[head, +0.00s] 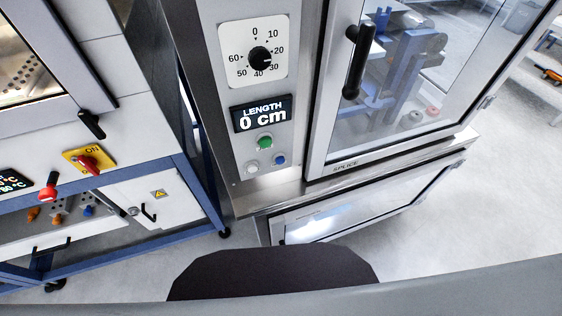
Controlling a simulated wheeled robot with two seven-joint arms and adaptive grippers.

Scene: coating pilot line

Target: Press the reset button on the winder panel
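The winder panel (232,98) stands upright near the middle of the head view. Its display (263,113) reads "LENGTH 0 cm". Below the display are a green button (265,142), a white button (252,168) and a blue button (280,160). I cannot read a label that tells which one is reset. A black dial (260,57) with a scale from 0 to 60 sits above the display. Neither of my grippers shows, and nothing covers the buttons.
At left, a blue-framed machine carries a red switch on a yellow plate (89,160) and a red knob (48,189). Clear floor (500,190) lies at right.

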